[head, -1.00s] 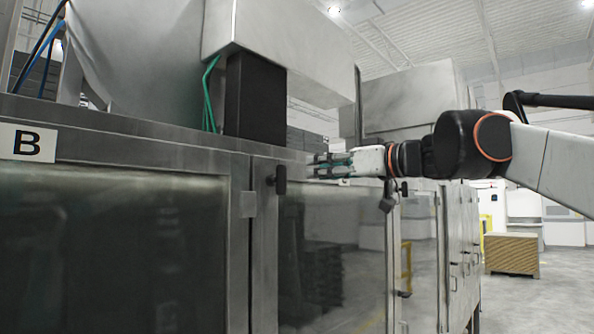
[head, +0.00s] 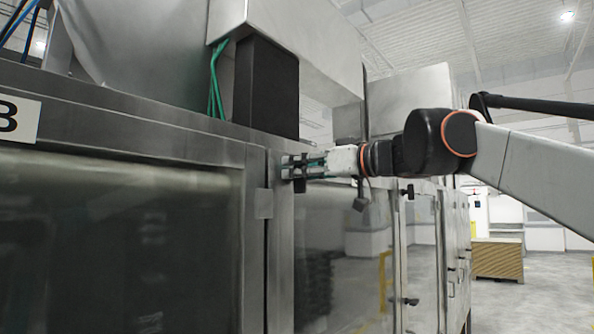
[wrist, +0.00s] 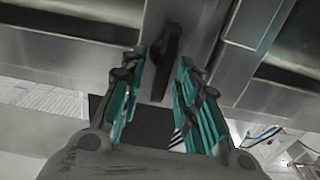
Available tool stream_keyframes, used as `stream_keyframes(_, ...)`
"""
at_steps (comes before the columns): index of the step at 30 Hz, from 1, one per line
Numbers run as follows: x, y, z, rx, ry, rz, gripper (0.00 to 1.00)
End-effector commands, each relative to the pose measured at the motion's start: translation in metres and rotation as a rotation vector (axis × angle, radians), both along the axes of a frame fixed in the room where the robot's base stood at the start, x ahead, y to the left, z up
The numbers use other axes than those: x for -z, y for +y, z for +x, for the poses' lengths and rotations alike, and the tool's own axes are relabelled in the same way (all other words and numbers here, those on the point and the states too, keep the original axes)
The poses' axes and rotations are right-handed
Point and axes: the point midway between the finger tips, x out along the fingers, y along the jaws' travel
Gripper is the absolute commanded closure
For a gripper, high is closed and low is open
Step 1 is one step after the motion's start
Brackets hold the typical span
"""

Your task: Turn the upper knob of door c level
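A black elongated knob (wrist: 165,60) sits on the metal frame in the wrist view, long axis roughly along the upright post, so it stands vertical rather than level. In the head view my gripper's fingers largely cover the knob; a dark lower bit (head: 299,186) shows just below them. My gripper (head: 289,167) is at the upper left corner of the glass door (head: 345,250) right of the post. In the wrist view my gripper (wrist: 158,72) is open, its two green-padded fingers on either side of the knob with gaps visible. No letter C shows.
The door marked B (head: 110,240) lies left of the post, its label (head: 18,118) cut by the picture edge. More black handles (head: 408,192) sit on the doors farther right. A wooden crate (head: 498,260) stands on open floor at the right.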

Motion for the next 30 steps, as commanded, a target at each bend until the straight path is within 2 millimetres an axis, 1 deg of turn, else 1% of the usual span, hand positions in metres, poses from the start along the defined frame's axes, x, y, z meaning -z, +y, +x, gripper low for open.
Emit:
stream_keyframes(1, 0.0000, 0.0000, 0.0000, 0.000, 0.000, 0.000, 0.70)
stream_keyframes(2, 0.0000, -0.0001, 0.0001, 0.000, 0.000, 0.000, 0.72)
stream_keyframes(3, 0.0000, -0.0001, 0.0001, 0.000, 0.000, 0.000, 0.81)
stream_keyframes(5, 0.0000, -0.0001, 0.0001, 0.000, 0.000, 0.000, 0.95)
stream_keyframes(6, 0.0001, -0.0001, 0.0001, 0.000, 0.000, 0.000, 1.00)
stream_keyframes(14, 0.0000, 0.0000, 0.0002, 0.000, 0.005, 0.004, 1.00)
stream_keyframes(20, -0.0005, -0.0008, 0.0012, 0.000, 0.046, 0.036, 1.00)
stream_keyframes(26, -0.0012, -0.0023, 0.0031, 0.000, 0.145, 0.113, 1.00)
stream_keyframes(30, -0.0007, -0.0038, 0.0048, 0.000, 0.242, 0.189, 1.00)
